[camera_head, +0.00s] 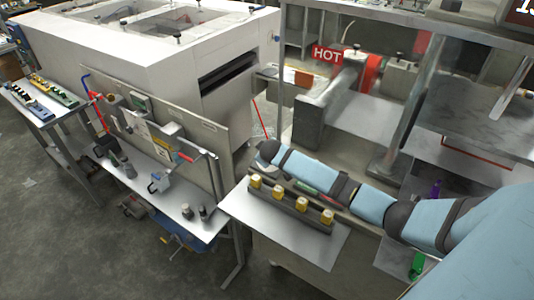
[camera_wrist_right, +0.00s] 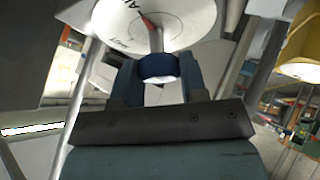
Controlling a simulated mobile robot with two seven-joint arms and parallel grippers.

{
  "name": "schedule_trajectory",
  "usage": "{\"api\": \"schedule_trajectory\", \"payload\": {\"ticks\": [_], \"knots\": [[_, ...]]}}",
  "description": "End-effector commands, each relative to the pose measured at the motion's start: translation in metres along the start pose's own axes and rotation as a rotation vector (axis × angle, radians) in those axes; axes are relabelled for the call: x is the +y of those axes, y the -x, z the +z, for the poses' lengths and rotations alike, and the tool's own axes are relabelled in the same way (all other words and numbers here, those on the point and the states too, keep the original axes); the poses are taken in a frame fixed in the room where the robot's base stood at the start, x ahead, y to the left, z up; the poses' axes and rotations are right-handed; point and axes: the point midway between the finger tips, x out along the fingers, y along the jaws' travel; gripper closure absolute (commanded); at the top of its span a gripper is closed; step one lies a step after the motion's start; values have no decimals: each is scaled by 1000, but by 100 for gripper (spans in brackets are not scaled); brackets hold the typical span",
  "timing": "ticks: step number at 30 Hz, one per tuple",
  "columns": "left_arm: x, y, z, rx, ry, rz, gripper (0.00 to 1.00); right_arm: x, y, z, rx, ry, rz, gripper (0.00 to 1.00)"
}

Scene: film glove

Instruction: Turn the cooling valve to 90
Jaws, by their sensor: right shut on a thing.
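In the right wrist view, a white round dial (camera_wrist_right: 125,22) with dark lettering and a small red mark sits at the top. A grey stem (camera_wrist_right: 156,38) stands out from it to a dark blue knob (camera_wrist_right: 158,68). My right gripper (camera_wrist_right: 160,80) is shut on this blue knob, with one finger on each side. The angle of the valve cannot be read for certain. In the head view my right arm reaches in from the right, and its gripper end (camera_head: 267,150) is at the middle; the dial and knob are not clearly visible there. My left gripper is not in view.
A row of yellow-topped blocks (camera_head: 295,206) stands on a metal shelf in front of my right arm. A red HOT sign (camera_head: 328,54) hangs behind it. A bench (camera_head: 175,207) with small tools and a large white machine (camera_head: 150,60) stand to the left.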

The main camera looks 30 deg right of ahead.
Motion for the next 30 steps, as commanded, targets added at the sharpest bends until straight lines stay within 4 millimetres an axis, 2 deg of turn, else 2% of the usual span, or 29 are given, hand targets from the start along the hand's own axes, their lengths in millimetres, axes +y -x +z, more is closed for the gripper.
{"api": "schedule_trajectory", "payload": {"ticks": [11,12,15,25,30], "knots": [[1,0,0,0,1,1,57,-1,0,1,-2,-5,1,84],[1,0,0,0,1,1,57,-1,0,1,-2,-5,1,56],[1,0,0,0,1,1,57,-1,0,1,-2,-4,1,35],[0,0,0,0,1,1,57,0,3,0,0,-4,1,35],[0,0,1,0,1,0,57,0,23,1,2,-3,1,35]]}}
